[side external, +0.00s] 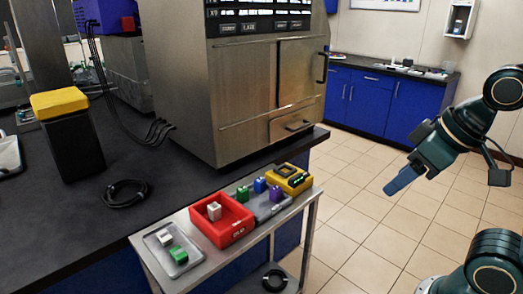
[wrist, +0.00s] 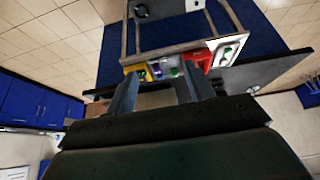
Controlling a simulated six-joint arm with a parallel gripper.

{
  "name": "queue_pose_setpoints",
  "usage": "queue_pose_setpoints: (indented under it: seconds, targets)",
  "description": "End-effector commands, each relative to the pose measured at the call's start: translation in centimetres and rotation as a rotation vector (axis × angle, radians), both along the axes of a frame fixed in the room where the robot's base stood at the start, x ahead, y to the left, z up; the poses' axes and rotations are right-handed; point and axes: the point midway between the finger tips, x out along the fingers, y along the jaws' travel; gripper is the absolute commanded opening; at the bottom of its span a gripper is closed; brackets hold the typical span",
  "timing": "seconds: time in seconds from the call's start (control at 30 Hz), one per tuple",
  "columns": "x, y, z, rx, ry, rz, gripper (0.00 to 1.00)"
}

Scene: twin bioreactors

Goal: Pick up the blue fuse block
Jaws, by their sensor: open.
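The blue fuse block (side external: 260,185) stands on a grey tray (side external: 273,208) on the metal cart, between a green block (side external: 243,194) and a yellow device (side external: 289,178). A purple block (side external: 276,195) is just in front of it. My gripper (side external: 397,186) is in the air to the right of the cart, well apart from the blocks. In the wrist view my gripper (wrist: 160,88) is open and empty, its two fingers spread. The small blocks show far off beyond the fingers there, too small to tell blue from purple surely.
A red bin (side external: 236,232) holding a white block (side external: 214,210) and a grey tray (side external: 152,242) with a white and a green block share the cart (side external: 215,272). A large steel cabinet (side external: 245,85) rises behind. The space between my gripper and the cart is clear.

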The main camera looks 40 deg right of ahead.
Motion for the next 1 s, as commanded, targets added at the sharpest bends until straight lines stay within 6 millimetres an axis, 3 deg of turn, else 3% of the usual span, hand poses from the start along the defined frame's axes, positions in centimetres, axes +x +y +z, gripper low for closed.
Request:
queue_pose_setpoints:
  seconds: [0.47, 0.67, 1.0]
  targets:
    - [1.1, -0.1, 0.9, 0.018, 0.015, -0.037, 0.53]
    - [4.0, -0.2, 2.7, 0.059, 0.049, -0.127, 0.53]
    - [11.0, -0.7, 5.3, 0.147, 0.127, -0.344, 0.53]
